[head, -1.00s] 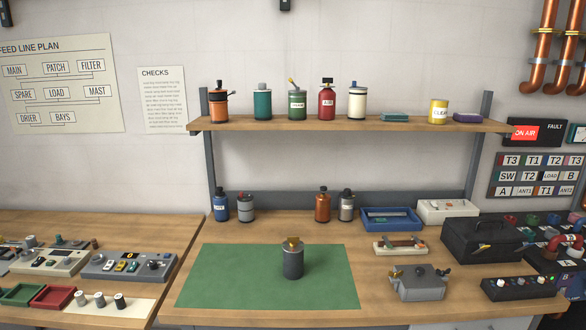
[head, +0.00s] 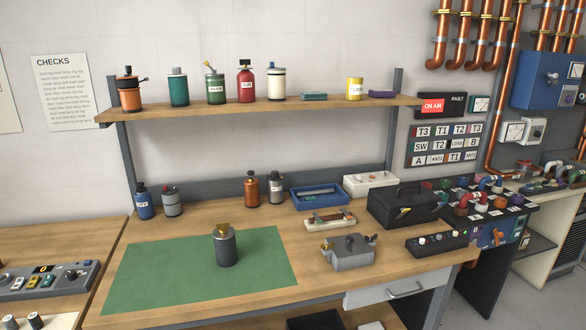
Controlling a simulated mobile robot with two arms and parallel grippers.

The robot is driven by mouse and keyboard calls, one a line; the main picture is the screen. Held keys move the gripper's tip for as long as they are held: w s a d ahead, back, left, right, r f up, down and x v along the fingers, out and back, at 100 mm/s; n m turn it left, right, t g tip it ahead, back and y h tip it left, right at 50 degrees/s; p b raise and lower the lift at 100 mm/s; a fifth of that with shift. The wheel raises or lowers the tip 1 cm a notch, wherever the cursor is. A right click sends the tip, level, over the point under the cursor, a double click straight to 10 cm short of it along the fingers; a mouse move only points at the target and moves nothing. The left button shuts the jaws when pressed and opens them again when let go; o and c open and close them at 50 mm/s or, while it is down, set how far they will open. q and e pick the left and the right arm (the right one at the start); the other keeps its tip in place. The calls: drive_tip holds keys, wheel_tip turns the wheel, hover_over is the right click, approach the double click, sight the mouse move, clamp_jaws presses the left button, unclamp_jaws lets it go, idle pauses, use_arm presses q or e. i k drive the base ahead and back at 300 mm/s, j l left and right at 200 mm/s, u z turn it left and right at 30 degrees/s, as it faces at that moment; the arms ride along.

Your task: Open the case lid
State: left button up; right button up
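A black case (head: 402,208) with a top handle and a yellow latch on its front stands at the back right of the wooden bench. Its lid looks shut. A smaller grey metal box (head: 348,254) with wing-shaped fittings on top stands in front of it, and its top also looks shut. I cannot tell for sure which of the two the task means. Neither of my grippers shows in the head view.
A dark grey canister (head: 226,248) stands on the green mat (head: 150,275). A black switch strip (head: 436,243), a blue tray (head: 318,205), a white box (head: 371,184) and a small wooden tray (head: 331,222) surround the case. A shelf (head: 260,106) of bottles hangs above.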

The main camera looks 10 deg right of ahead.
sight(408, 195)
drive_tip(key=i+l, duration=0.15)
drive_tip(key=l, duration=0.2)
drive_tip(key=i+l+z, duration=0.1)
drive_tip(key=l, duration=0.25)
drive_tip(key=i+l, duration=0.2)
drive_tip(key=l, duration=0.15)
drive_tip(key=i+l, duration=0.15)
drive_tip(key=l, duration=0.2)
drive_tip(key=i+l+z, duration=0.1)
drive_tip(key=l, duration=0.25)
drive_tip(key=i, duration=0.05)
